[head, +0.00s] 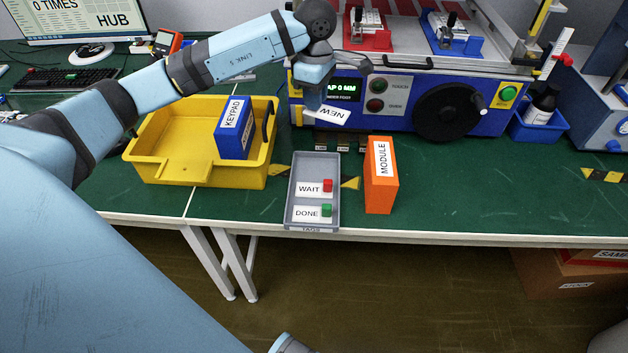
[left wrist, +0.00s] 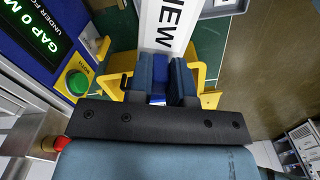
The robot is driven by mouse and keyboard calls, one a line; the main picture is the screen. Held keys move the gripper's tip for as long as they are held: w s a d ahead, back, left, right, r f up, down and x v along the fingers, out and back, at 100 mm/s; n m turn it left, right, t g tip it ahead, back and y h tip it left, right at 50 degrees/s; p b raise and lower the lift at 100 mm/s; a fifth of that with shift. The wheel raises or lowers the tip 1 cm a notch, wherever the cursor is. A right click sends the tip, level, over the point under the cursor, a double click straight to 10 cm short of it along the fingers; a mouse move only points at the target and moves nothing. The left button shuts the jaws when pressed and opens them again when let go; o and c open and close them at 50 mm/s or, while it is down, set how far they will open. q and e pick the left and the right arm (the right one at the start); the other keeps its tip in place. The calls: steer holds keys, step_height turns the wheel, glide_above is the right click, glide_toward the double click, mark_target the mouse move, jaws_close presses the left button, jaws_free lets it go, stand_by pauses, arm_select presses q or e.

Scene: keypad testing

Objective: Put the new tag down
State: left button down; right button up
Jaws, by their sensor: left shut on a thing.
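My left gripper (head: 316,104) is shut on the new tag (head: 334,116), a white plate with black letters reading NEW. It holds the tag tilted in front of the blue machine, above and behind the grey tags tray (head: 314,166). In the left wrist view the tag (left wrist: 168,22) sticks out beyond the gripper's fingers (left wrist: 161,78). The tray holds the WAIT tag (head: 309,189) with a red block and the DONE tag (head: 307,213) with a green block. The tray's far part is bare. My right gripper is not in view.
An orange MODULE box (head: 380,178) stands close right of the tray. A yellow bin (head: 150,150) with a blue KEYPAD box (head: 231,140) is on the left. The blue machine (head: 400,122) with a black wheel stands behind. The green table (head: 480,200) is clear at front right.

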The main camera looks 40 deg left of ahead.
arm_select(q)
steer(key=a+n, duration=0.3)
steer(key=n, duration=0.1)
steer(key=b, duration=0.2)
glide_above(306, 169)
step_height(306, 169, down, 16)
steer(key=shift+f, duration=0.15)
step_height(306, 169, down, 4)
steer(key=shift+f, duration=0.1)
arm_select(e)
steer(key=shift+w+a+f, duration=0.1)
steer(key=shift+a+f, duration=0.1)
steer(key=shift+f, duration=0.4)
arm_select(q)
steer(key=shift+f, duration=0.1)
steer(key=c, duration=1.1)
jaws_free()
steer(key=shift+o, duration=0.2)
